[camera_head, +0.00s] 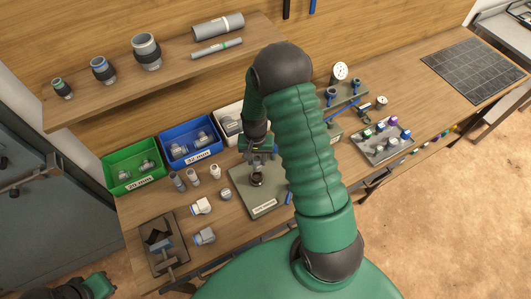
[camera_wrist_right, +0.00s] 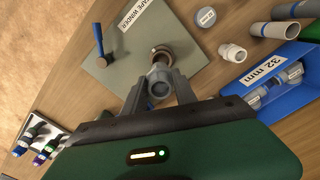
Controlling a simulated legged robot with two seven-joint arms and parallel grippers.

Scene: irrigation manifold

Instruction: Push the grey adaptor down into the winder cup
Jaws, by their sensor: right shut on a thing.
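My right gripper (camera_head: 261,150) reaches down over the tape winder (camera_head: 248,199), a grey-green plate on the bench. In the right wrist view my right gripper (camera_wrist_right: 160,92) is shut on the grey adaptor (camera_wrist_right: 160,82), a short round hollow fitting. The winder cup (camera_wrist_right: 163,54), a dark and brownish ring, lies just beyond the adaptor; it also shows in the head view (camera_head: 256,181). I cannot tell whether the adaptor touches the cup or sits partly in it. Part of my left arm (camera_head: 98,287) shows at the lower left; its fingertips are not clear.
A blue-handled crank (camera_wrist_right: 98,47) stands on the winder plate. Loose fittings (camera_head: 202,206) lie left of it. Green (camera_head: 131,170) and blue (camera_head: 191,142) bins stand behind. A dark clamp fixture (camera_head: 160,243) is at front left, a grey fittings tray (camera_head: 386,142) at right.

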